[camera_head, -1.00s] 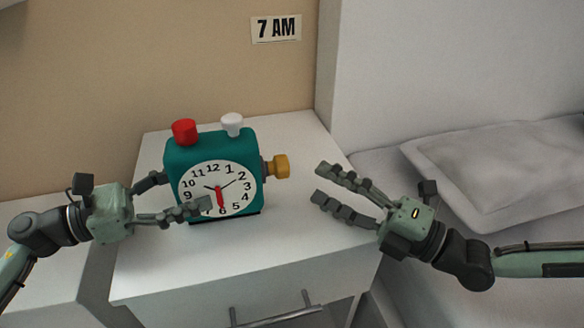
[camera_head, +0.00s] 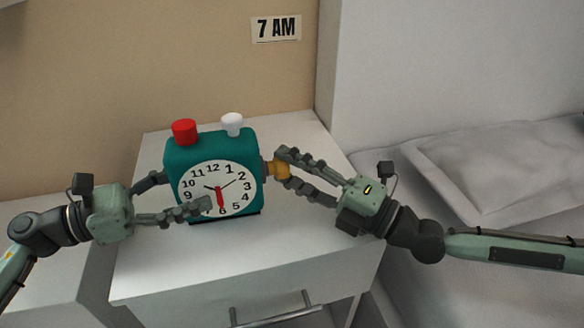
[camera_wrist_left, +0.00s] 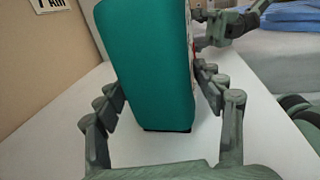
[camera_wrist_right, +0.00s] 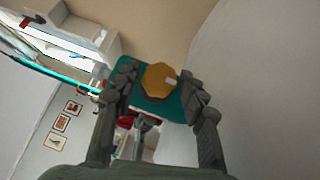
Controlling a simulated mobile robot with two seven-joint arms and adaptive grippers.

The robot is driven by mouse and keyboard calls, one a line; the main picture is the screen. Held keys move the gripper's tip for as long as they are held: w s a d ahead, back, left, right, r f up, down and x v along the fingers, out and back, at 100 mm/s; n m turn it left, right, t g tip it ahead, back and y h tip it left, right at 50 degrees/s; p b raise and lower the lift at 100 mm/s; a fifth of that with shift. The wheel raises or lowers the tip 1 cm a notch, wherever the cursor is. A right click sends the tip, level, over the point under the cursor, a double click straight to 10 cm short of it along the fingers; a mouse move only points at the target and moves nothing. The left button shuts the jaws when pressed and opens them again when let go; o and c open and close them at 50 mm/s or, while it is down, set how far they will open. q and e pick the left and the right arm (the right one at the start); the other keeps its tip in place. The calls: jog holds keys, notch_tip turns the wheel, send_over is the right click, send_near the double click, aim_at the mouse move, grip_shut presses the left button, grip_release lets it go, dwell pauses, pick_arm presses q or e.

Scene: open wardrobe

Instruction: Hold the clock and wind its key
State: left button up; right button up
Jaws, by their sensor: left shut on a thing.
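The teal clock (camera_head: 205,150) stands upright on the white nightstand, with a red knob (camera_head: 184,131) and a white knob (camera_head: 232,124) on top. My left gripper (camera_head: 178,198) is shut on the clock's body, one finger behind and one across the lower face; the left wrist view shows the clock's teal side (camera_wrist_left: 150,70) between the fingers. The yellow winding key (camera_head: 281,170) sticks out of the clock's right side. My right gripper (camera_head: 283,170) has its fingertips on either side of the key. In the right wrist view the key (camera_wrist_right: 158,80) lies between open fingers, with gaps beside it.
The nightstand top (camera_head: 230,255) is clear in front of the clock. A "7 AM" sign (camera_head: 276,28) is on the wall behind. A bed with a grey pillow (camera_head: 500,165) lies to the right, under my right arm.

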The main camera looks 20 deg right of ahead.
jog(key=c, duration=0.7)
jog(key=shift+c, duration=0.2)
jog(key=shift+d+m+h, duration=0.15)
jog(key=shift+m+h, duration=0.15)
jog(key=shift+m, duration=0.1)
jog(key=shift+r, duration=0.1)
jog(key=shift+a+r+m+g+h, duration=0.1)
jog(key=shift+r+m+g+h, duration=0.15)
jog(key=shift+m+g, duration=0.2)
jog(key=shift+a+r+m+g+h, duration=0.1)
jog(key=shift+m+g+h, duration=0.15)
jog(key=shift+m+g, duration=0.2)
jog(key=shift+m+g+h, duration=0.5)
jog(key=shift+m+g, duration=0.1)
jog(key=shift+g, duration=0.1)
jog(key=shift+s+a+f, duration=0.1)
jog(key=shift+s+f, duration=0.05)
jog(key=shift+f, duration=0.05)
jog(key=o, duration=1)
jog(key=shift+o, duration=0.8)
jog(key=shift+m, duration=0.3)
